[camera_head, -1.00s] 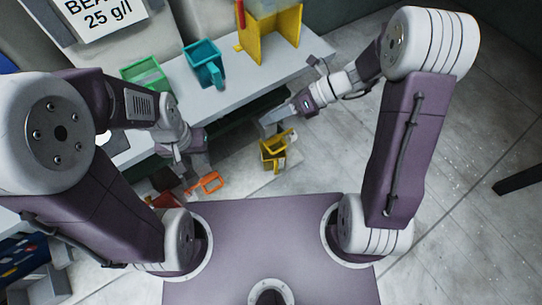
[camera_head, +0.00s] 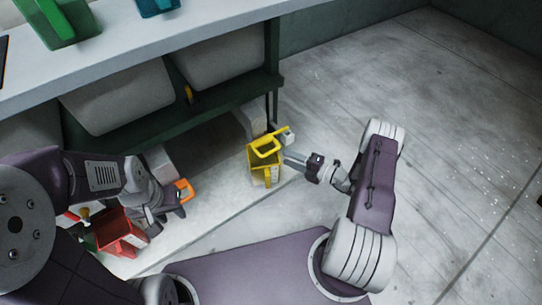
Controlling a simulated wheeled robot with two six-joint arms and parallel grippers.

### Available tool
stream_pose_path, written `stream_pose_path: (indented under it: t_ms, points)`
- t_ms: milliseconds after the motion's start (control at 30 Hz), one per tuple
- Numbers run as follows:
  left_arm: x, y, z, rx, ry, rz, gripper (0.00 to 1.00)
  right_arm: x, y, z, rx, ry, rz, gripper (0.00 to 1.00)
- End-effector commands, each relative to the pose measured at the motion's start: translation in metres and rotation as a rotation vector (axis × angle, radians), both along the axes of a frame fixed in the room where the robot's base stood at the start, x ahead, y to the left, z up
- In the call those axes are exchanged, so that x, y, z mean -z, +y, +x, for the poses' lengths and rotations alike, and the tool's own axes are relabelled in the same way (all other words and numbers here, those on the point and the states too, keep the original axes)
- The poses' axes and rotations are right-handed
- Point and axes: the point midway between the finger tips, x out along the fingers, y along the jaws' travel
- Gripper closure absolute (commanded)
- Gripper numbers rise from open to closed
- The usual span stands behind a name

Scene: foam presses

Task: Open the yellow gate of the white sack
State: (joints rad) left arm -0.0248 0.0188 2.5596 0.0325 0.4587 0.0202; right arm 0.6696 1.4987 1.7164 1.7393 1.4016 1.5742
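Pale, rounded sack-like bodies hang under the bench, one at the left (camera_head: 118,97) and one at the right (camera_head: 226,62). A small yellow piece (camera_head: 187,94), probably the gate, shows near the lower left of the right one. Its position, open or closed, is too small to tell. My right gripper (camera_head: 288,157) is beside a yellow container with a handle (camera_head: 262,170), on its right; its fingers look apart and empty. My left gripper (camera_head: 178,202) is at the lower left, by an orange handle (camera_head: 184,189); its fingers are not clear.
A red container (camera_head: 121,232) is at the lower left near my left arm. A green container (camera_head: 66,22) and a teal one (camera_head: 158,5) stand on the bench top (camera_head: 200,22). A dark green frame (camera_head: 215,103) runs below the bench. The floor at right is open.

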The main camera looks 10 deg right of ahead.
Motion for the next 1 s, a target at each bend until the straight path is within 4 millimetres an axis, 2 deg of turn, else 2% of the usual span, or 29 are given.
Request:
stream_pose_path:
  t_ms: [133,333,500,733,767,867,900,1000]
  points:
    - [0.023,0.000,0.000,0.000,0.000,0.000,0.64,0.012,0.021,0.021,-0.008,-0.003,-0.002,0.64]
    - [0.044,0.000,0.000,0.000,0.001,0.000,0.64,0.018,0.047,0.049,-0.006,-0.003,-0.001,0.64]
    - [0.050,0.000,0.000,0.000,0.001,0.000,0.64,0.017,0.057,0.060,-0.003,-0.002,-0.002,0.64]
    - [0.049,0.000,0.000,0.000,0.001,0.000,0.64,0.015,0.058,0.061,-0.002,-0.001,0.000,0.64]
    - [0.049,0.000,0.000,0.000,0.001,0.000,0.64,0.015,0.058,0.061,-0.002,-0.001,0.000,0.67]
    - [0.048,0.000,0.000,0.000,0.001,0.000,0.64,0.015,0.057,0.061,-0.002,-0.001,0.000,0.94]
    - [0.048,0.000,0.000,0.000,0.001,0.000,0.64,0.015,0.057,0.061,-0.002,-0.001,0.000,1.00]
    - [0.048,0.000,0.000,0.000,0.001,0.000,0.64,0.015,0.057,0.061,-0.002,-0.001,0.000,1.00]
